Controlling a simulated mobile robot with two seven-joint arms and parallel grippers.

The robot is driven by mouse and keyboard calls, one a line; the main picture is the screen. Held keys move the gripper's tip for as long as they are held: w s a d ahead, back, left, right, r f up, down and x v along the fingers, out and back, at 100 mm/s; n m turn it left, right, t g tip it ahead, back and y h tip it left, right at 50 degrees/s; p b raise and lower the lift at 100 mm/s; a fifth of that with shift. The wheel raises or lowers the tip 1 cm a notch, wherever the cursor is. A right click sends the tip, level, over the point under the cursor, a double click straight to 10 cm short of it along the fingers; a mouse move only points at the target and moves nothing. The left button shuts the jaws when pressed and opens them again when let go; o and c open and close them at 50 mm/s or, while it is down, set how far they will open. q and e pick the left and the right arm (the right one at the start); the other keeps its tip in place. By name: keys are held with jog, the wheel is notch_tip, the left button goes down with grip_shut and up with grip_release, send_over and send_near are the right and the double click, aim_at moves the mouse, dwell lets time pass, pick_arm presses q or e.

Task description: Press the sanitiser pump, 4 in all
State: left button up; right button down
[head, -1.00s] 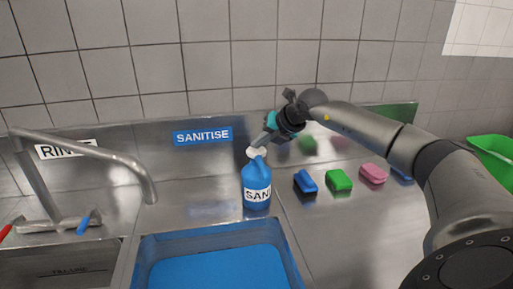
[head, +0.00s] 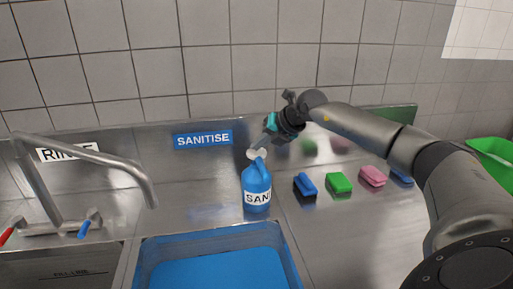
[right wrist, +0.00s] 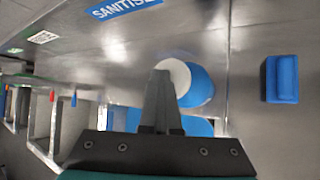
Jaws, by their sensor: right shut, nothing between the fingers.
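The sanitiser bottle (head: 256,183) is blue with a white "SANI" label and a pale round pump top (head: 257,154). It stands upright on the steel counter behind the right corner of the blue basin. My right gripper (head: 268,139) is shut and empty, just above the pump top. In the right wrist view the shut fingertips (right wrist: 160,78) overlap the white pump top (right wrist: 178,75), with the blue bottle (right wrist: 201,88) behind them. I cannot tell whether the fingertips touch the pump. My left gripper is not in view.
Right of the bottle lie a blue sponge (head: 305,184), a green sponge (head: 339,182) and a pink sponge (head: 373,176). The blue basin (head: 147,259) is in front. A tap (head: 100,158) stands left. A tiled wall rises behind; the front right counter is clear.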

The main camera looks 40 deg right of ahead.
aim_at(259, 153)
jog(key=shift+r+p, duration=0.35)
jog(key=shift+r, duration=0.3)
jog(key=shift+r, duration=0.15)
notch_tip(259, 153, up, 5)
jog(key=p, duration=0.4)
dwell(2.2)
